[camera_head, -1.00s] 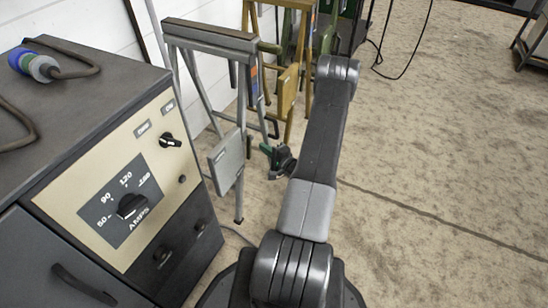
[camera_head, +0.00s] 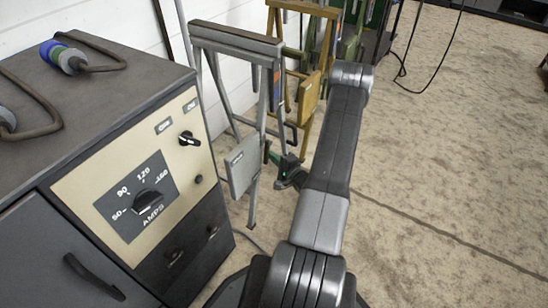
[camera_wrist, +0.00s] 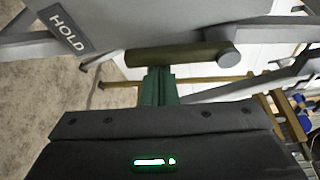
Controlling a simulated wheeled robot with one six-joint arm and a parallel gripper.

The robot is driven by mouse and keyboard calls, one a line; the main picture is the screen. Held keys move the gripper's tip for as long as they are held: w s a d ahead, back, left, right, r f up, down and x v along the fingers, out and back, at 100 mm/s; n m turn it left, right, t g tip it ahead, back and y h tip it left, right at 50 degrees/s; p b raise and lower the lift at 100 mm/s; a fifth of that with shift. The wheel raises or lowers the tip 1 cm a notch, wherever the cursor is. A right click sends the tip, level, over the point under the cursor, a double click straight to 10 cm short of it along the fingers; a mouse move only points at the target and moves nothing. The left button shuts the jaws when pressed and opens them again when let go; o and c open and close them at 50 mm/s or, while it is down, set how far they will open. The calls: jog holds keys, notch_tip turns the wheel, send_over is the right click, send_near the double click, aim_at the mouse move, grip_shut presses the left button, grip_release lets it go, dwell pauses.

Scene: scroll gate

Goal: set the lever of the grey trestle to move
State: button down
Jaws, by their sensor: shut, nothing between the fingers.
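The grey trestle (camera_head: 237,42) stands beside the machine cabinet, with a grey plate (camera_head: 243,165) low on its near leg. In the wrist view the plate (camera_wrist: 160,20) fills the top and bears a HOLD label (camera_wrist: 68,30). An olive round bar with a grey end, seemingly the lever (camera_wrist: 180,54), lies across the view just below the plate. My gripper (camera_head: 272,156) is right of the plate. Its green fingers (camera_wrist: 158,76) are shut, with tips at the bar; whether they touch it I cannot tell. No move label is readable.
The cabinet (camera_head: 75,180) with dials and switches stands close on the left. A yellow trestle (camera_head: 309,95) and green equipment (camera_head: 350,40) stand behind the grey one. The concrete floor (camera_head: 450,150) to the right is open.

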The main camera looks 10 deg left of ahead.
jog(key=shift+s+a+m+g, duration=0.1)
jog(key=shift+s+m+g, duration=0.2)
jog(key=shift+m, duration=0.1)
jog(key=shift+s+a+r+m+g+h, duration=0.15)
jog(key=shift+s+m, duration=0.2)
jog(key=shift+m, duration=0.2)
jog(key=shift+s+a+r+m+g+h, duration=0.15)
jog(key=shift+s+m, duration=0.15)
jog(key=shift+m, duration=0.25)
jog(key=s+a+r+m+g+p, duration=0.1)
jog(key=s+r+m+g+p, duration=0.3)
jog(key=m, duration=0.5)
jog(key=shift+s+a+r+m+g+p, duration=0.3)
jog(key=shift+r+m+g+p, duration=0.1)
jog(key=shift+r+g+p, duration=0.4)
jog(key=shift+r, duration=0.25)
